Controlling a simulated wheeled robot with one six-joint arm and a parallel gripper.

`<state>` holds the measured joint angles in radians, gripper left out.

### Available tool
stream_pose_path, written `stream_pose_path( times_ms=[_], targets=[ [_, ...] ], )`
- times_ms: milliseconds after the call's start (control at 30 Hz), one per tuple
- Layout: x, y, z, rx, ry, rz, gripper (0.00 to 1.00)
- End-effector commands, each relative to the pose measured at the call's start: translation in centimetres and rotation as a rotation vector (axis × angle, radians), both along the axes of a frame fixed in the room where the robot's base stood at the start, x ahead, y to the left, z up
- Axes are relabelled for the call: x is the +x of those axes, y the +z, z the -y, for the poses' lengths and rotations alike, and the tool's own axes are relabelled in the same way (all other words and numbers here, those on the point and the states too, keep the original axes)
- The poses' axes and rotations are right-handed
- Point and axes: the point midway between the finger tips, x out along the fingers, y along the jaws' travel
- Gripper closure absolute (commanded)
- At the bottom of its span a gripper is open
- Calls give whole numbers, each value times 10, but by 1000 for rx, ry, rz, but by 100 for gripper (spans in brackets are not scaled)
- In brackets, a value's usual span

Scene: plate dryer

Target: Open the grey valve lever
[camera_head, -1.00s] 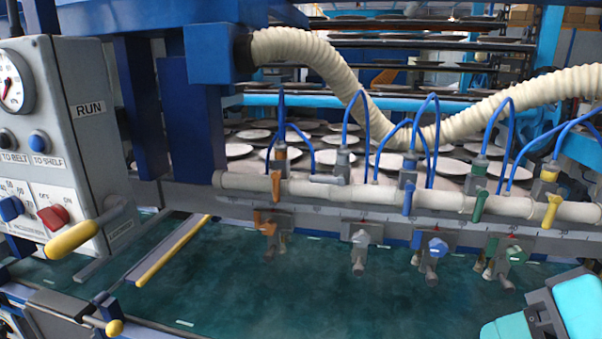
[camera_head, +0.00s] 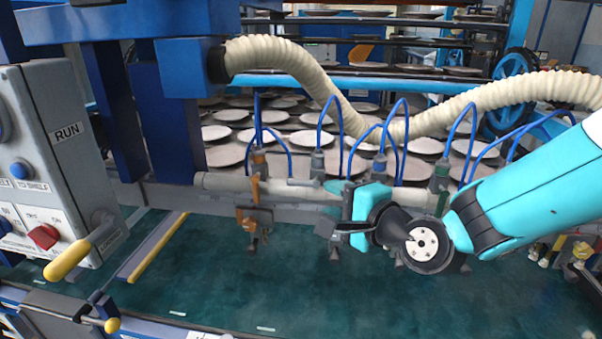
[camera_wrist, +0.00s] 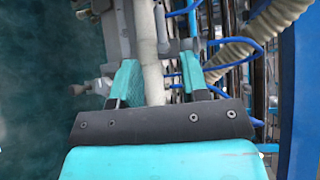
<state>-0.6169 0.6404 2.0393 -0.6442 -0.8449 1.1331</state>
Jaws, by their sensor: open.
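The grey valve lever (camera_head: 302,182) lies along the pale pipe (camera_head: 224,181), pointing left from the grey valve body (camera_head: 317,164). In the wrist view, a grey lever (camera_wrist: 161,28) lies along the pipe (camera_wrist: 147,45), ahead of my fingertips. My gripper (camera_head: 334,208) is just right of and slightly below the grey lever in the head view. In the wrist view, my gripper (camera_wrist: 158,80) is open, with the pipe passing between its two teal fingers. I see no clear contact with the lever.
The orange valve lever (camera_head: 255,188) stands across the pipe to the left. A grey knob (camera_head: 334,250) hangs below my gripper. Blue hoses (camera_head: 398,115) arch above the pipe. A control box (camera_head: 75,150) with a yellow handle (camera_head: 67,262) stands at the left. Green belt lies below.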

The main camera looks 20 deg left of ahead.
Motion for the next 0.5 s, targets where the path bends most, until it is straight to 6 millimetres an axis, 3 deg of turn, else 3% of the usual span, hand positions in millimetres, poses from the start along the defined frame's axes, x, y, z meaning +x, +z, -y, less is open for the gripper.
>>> stream_pose_path(
  times_ms=[200,500],
  targets=[
    [25,-3,-44,-1,3,0,59],
    [48,-12,-80,-1,1,2,59]
  ],
)
